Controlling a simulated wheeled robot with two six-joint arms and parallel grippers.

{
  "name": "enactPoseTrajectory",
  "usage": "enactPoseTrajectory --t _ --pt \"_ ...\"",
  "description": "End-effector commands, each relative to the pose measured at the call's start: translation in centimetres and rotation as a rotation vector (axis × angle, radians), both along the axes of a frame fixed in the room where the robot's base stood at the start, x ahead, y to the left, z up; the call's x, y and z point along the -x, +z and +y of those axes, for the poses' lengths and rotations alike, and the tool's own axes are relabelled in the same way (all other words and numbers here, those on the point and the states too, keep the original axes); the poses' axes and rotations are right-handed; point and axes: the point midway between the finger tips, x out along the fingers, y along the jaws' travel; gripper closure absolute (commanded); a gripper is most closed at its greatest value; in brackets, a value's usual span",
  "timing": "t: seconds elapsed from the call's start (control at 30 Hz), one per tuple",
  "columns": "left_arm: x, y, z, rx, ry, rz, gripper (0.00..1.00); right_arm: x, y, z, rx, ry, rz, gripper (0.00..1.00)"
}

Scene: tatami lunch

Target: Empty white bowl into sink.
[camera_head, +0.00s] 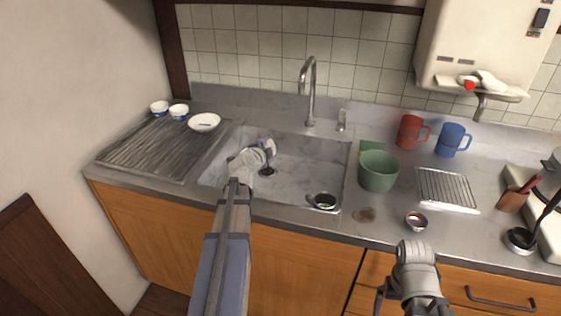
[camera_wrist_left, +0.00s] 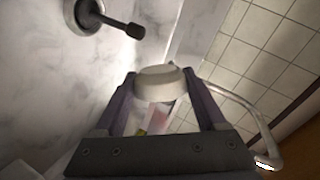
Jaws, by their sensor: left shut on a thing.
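My left gripper (camera_head: 267,145) is over the sink (camera_head: 305,165), above its left part near the drain. In the left wrist view its two dark fingers (camera_wrist_left: 160,100) are shut on a small white round thing, which looks like the white bowl (camera_wrist_left: 160,75). Pink and yellow-green patches show just below its pale rounded part; I cannot tell whether they are contents or pattern. In the head view the held thing is mostly hidden by the gripper. My right arm shows at the lower right, but its fingers do not show.
The faucet (camera_head: 310,90) rises behind the sink. A dark small cup (camera_head: 323,201) lies in the sink's front right corner. A green pot (camera_head: 378,172) stands right of it. Two small bowls (camera_head: 159,107) and a white dish (camera_head: 204,121) are on the left drainboard (camera_head: 150,152).

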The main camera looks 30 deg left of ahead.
Motion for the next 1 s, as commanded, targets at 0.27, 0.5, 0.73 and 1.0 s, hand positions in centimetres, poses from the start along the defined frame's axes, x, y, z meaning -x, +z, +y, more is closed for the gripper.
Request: enactPoseTrajectory --t 0.27,0.5,0.73,1.0 --pt "0.1 -1.3 1.1 0.372 0.003 -0.071 0.83 0.0 -1.7 0.0 0.0 0.0 0.0 0.0" --pt "0.6 -2.2 4.0 0.675 0.003 -0.129 0.83 0.0 -3.8 0.0 0.0 0.0 0.0 0.0" --pt "1.1 -3.0 6.4 0.918 0.003 -0.175 0.83 0.0 -5.8 0.0 0.0 0.0 0.0 0.0" --pt "1.4 -1.9 7.9 1.087 0.001 -0.206 0.83 0.0 -5.8 0.0 0.0 0.0 0.0 0.0"
